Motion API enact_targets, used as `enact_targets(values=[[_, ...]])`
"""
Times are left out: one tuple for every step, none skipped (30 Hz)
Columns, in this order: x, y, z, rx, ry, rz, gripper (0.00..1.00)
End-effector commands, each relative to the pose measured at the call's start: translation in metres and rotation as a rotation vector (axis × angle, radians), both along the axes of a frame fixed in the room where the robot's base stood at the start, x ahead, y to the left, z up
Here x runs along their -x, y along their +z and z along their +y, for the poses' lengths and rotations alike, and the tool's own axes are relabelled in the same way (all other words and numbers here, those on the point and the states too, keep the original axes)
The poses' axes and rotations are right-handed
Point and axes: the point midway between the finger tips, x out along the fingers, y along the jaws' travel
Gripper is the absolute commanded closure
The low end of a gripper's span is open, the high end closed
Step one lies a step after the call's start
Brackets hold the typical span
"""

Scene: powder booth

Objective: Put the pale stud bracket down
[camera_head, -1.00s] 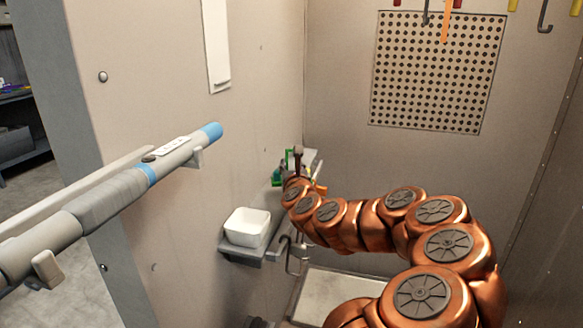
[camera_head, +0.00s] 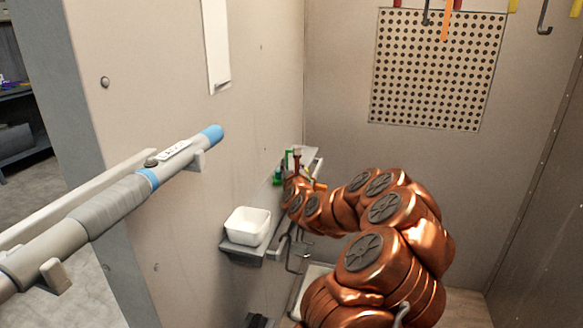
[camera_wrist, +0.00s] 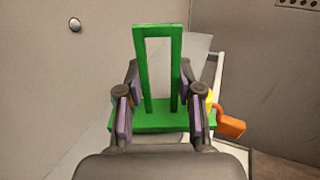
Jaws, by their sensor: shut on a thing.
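My gripper (camera_wrist: 160,85) is shut on a green bracket (camera_wrist: 165,122) in the wrist view. The bracket has a tall open frame standing on a wide flat base, and the purple-padded fingers are on both sides of it. No part of it looks pale. In the head view my gripper (camera_head: 290,182) is at the far end of the arm, by the left wall, and only bits of green (camera_head: 277,177) show there. A pale grey shelf (camera_head: 311,161) is just beyond it. I cannot tell whether the bracket touches the shelf.
An orange piece (camera_wrist: 231,124) sits right of the bracket's base. A white bin (camera_head: 247,227) stands on a grey wall ledge nearer me. A grey tube with blue bands (camera_head: 150,178) is mounted on the left wall. A perforated panel (camera_head: 437,70) is on the back wall.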

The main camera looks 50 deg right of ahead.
Motion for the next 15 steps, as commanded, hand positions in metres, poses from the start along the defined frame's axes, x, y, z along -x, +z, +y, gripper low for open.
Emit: enact_targets(values=[[0.0005,-0.0025,-0.0008,0.002,-0.001,0.001,1.00],[0.0008,-0.0036,-0.0009,0.001,-0.002,0.000,1.00],[0.0010,-0.0045,-0.0013,0.001,-0.003,-0.002,1.00],[0.0010,-0.0049,-0.0014,0.002,-0.003,-0.002,1.00],[0.0010,-0.0051,-0.0014,0.001,-0.003,-0.003,1.00],[0.0010,-0.0051,-0.0014,0.001,-0.003,-0.003,1.00],[0.0010,-0.0050,-0.0014,0.002,-0.003,-0.004,1.00],[0.0010,-0.0050,-0.0012,0.001,-0.003,-0.003,1.00],[0.0010,-0.0049,-0.0013,0.002,-0.003,-0.004,1.00],[0.0010,-0.0049,-0.0013,0.001,-0.003,-0.003,1.00],[0.0009,-0.0050,-0.0012,0.001,-0.003,-0.003,1.00],[0.0009,-0.0056,-0.0011,0.001,-0.003,-0.003,1.00],[0.0008,-0.0062,-0.0010,0.001,-0.003,-0.003,1.00],[0.0008,-0.0069,-0.0010,0.001,-0.003,-0.003,1.00],[0.0007,-0.0078,-0.0008,0.000,-0.002,-0.004,1.00]])
